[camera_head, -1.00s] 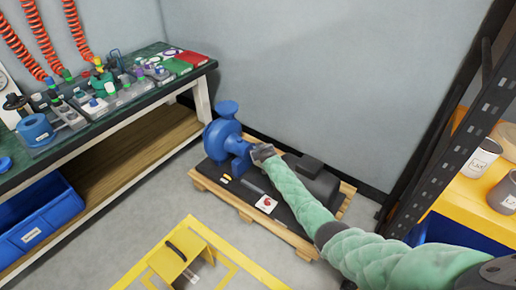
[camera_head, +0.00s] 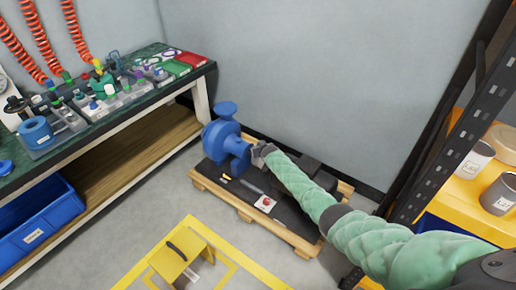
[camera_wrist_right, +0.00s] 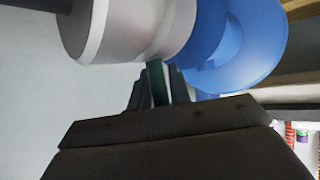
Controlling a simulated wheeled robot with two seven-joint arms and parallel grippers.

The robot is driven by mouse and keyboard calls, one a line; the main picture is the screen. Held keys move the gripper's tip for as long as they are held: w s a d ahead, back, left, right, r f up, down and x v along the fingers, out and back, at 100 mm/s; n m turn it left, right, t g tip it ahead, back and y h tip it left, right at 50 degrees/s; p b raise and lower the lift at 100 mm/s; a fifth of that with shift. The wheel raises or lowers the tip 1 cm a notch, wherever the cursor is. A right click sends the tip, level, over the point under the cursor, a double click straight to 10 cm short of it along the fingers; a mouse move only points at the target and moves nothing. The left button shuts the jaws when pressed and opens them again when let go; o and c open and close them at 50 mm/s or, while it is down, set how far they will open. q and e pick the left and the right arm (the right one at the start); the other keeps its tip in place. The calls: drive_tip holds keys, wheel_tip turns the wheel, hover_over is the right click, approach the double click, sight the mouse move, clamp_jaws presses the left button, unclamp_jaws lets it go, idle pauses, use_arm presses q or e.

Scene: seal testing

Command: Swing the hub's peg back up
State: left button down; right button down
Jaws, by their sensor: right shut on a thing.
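The blue pump (camera_head: 226,143) stands on a black base on a wooden pallet. The hub is a silver-grey cylinder (camera_wrist_right: 125,28) beside the blue pump body (camera_wrist_right: 245,45) in the right wrist view. A dark green peg (camera_wrist_right: 156,80) hangs down from the underside of the hub. My right gripper (camera_wrist_right: 158,92) is shut on this peg, with dark fingers on either side of it. In the head view my right gripper (camera_head: 260,155) is at the pump's right side and mostly hides the hub. My left gripper is not in view.
A bench (camera_head: 130,105) with fittings stands at the left, above a blue bin (camera_head: 35,222). A dark rack post (camera_head: 440,150) and a yellow shelf with cans (camera_head: 478,160) stand at the right. A yellow stand (camera_head: 175,258) is on the floor in front of the pallet (camera_head: 240,217).

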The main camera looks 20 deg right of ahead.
drive_tip(key=shift+w+r, duration=0.3)
drive_tip(key=shift+r, duration=0.15)
drive_tip(key=c, duration=1.4)
unclamp_jaws()
drive_tip(key=shift+s+f, duration=0.1)
drive_tip(key=shift+s+f, duration=0.1)
drive_tip(key=shift+f, duration=0.05)
drive_tip(key=shift+s, duration=0.2)
drive_tip(key=p+v, duration=0.2)
drive_tip(key=v, duration=0.3)
drive_tip(key=shift+s+r, duration=0.25)
drive_tip(key=shift+r, duration=0.1)
drive_tip(key=shift+v, duration=0.85)
drive_tip(key=shift+d, duration=0.1)
